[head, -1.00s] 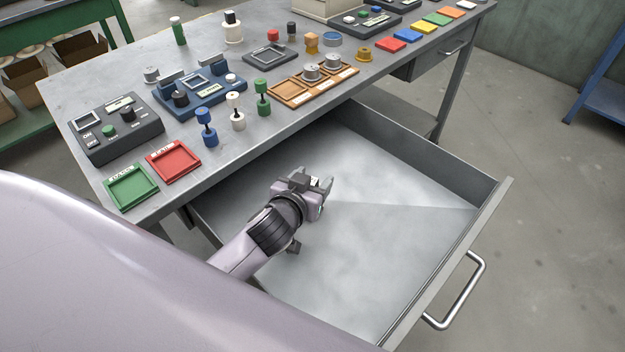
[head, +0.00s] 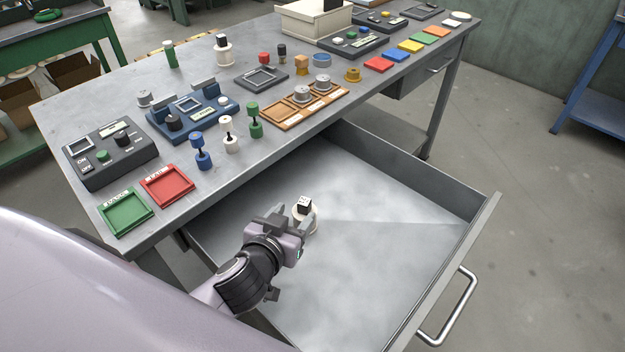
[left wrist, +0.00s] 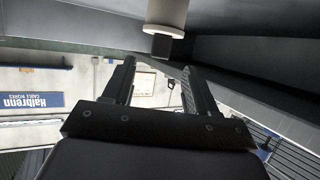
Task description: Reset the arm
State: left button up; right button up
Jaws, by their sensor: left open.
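My left gripper (head: 288,220) is over the open drawer (head: 385,255), its jaws open and empty. In the left wrist view its two fingers (left wrist: 158,68) stand apart with nothing between them. A white bottle-like piece with a black top (head: 304,212) stands in the drawer just beyond the fingertips; its lower part is partly hidden by the gripper. In the left wrist view the white piece (left wrist: 167,14) shows upside down at the top edge, apart from the fingers. My right gripper is in neither view.
The workbench (head: 300,150) above the drawer carries blue, white and green spools, a red tray (head: 167,186), a green tray (head: 125,212), an orange rack (head: 275,112) and several devices. The drawer's front wall and handle (head: 455,310) are at right. Most of the drawer floor is bare.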

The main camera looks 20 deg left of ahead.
aim_at(302, 206)
pick_arm(q)
jog(key=b+x, duration=0.1)
jog(key=x, duration=0.6)
jog(key=shift+w, duration=0.15)
notch_tip(302, 206, up, 4)
jog(key=shift+w+f+p, duration=0.1)
jog(key=shift+f+p, duration=0.05)
jog(key=shift+p, duration=0.4)
jog(key=shift+r, duration=0.85)
jog(key=shift+f, duration=0.15)
